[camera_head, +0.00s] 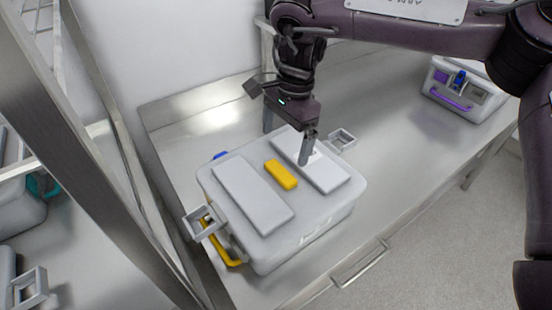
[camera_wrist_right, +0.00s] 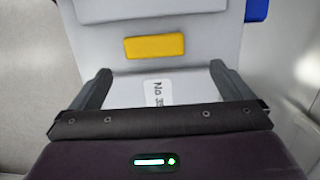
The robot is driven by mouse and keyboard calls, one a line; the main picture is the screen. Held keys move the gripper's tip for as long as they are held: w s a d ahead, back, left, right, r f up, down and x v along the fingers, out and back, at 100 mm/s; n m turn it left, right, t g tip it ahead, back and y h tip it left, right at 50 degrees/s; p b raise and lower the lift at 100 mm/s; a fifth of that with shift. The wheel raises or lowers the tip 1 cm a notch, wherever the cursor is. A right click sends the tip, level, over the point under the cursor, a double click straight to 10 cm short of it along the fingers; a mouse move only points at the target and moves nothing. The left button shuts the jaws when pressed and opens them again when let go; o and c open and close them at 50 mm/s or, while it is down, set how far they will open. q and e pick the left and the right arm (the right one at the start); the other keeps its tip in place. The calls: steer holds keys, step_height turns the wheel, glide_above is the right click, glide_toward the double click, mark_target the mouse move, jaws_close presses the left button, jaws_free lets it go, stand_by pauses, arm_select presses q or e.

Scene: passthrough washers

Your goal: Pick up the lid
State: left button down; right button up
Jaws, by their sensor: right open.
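The lid (camera_head: 318,207) is pale grey, with two raised panels and a yellow block (camera_head: 281,175) between them. It lies flat on a box (camera_head: 305,236) on the steel counter. My left gripper is not in view.
The box has grey square handles (camera_head: 341,139) and a yellow latch bar (camera_head: 222,246). A second box with a purple handle (camera_head: 450,98) stands at the far right of the counter (camera_head: 395,150). A metal rack post (camera_head: 95,160) rises close on the left. The counter between the boxes is clear.

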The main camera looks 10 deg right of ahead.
mark_target(280, 171)
steer(key=f, duration=0.2)
steer(key=s+f+p, duration=0.1)
steer(key=f, duration=0.1)
steer(key=a+f+p, duration=0.1)
steer(key=f, duration=0.1)
steer(key=shift+s+f, duration=0.15)
steer(key=shift+s, duration=0.1)
steer(key=shift+f, duration=0.55)
steer(key=shift+w+r, duration=0.1)
steer(key=c, duration=1.5)
